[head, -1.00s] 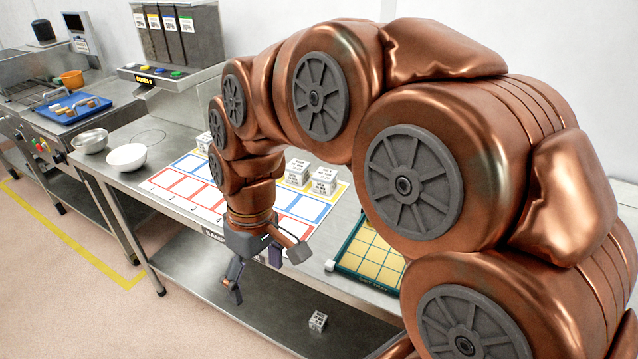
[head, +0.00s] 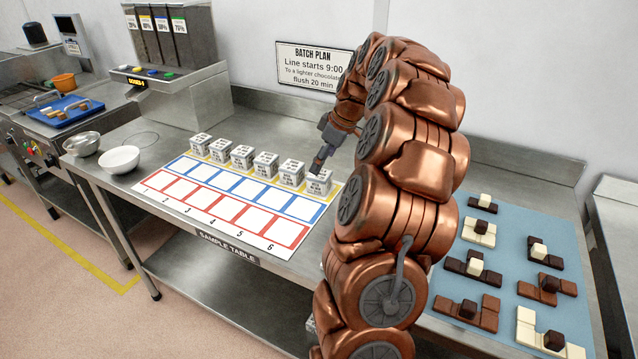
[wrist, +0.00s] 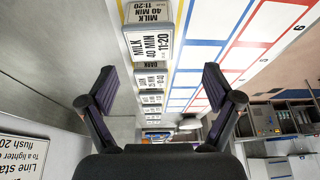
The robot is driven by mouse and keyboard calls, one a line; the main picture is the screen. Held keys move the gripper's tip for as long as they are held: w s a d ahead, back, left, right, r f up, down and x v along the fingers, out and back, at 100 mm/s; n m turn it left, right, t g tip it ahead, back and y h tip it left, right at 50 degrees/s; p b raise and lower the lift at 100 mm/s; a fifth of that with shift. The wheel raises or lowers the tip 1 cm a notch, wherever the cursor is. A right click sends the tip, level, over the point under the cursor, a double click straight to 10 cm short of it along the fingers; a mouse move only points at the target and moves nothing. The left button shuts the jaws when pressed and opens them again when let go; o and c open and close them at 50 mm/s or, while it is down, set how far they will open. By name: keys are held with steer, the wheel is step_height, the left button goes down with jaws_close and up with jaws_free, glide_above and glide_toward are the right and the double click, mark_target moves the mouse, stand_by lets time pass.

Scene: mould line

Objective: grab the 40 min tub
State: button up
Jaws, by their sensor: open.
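The 40 min tub is a white block-like tub labelled MILK 40 MIN 11:20 (wrist: 148,42), nearest in the wrist view. It appears to be the rightmost tub (head: 319,186) of the row in the head view, behind column 6. My gripper (head: 318,168) is just above and beside that tub, pointing down. In the wrist view my gripper (wrist: 160,78) has its two dark fingers spread wide, with nothing held between them. The tub lies ahead of the fingers, left of the middle. In the head view the fingertips partly overlap it, so contact cannot be told.
Several similar tubs (head: 243,157) stand in a close row along the sheet's back edge. The numbered sheet (head: 228,213) is otherwise bare. A blue mat (head: 510,250) with chocolate pieces lies at the right. A Batch Plan sign (head: 316,66) hangs on the wall behind my arm.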

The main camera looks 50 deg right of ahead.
mark_target(323, 174)
steer(key=shift+d+f, duration=0.15)
steer(key=shift+d, duration=0.4)
steer(key=shift+f, duration=0.25)
steer(key=shift+p+x, duration=0.4)
steer(key=shift+x, duration=0.55)
steer(key=x, duration=0.1)
steer(key=p+x, duration=0.1)
steer(key=x, duration=0.1)
steer(key=p+x, duration=0.1)
steer(key=shift+s+d+f, duration=0.15)
steer(key=shift+s+f, duration=0.15)
steer(key=shift+s, duration=0.05)
steer(key=shift+w+f, duration=0.2)
steer(key=shift+f, duration=0.3)
steer(key=c, duration=1.3)
steer(key=shift+r, duration=0.1)
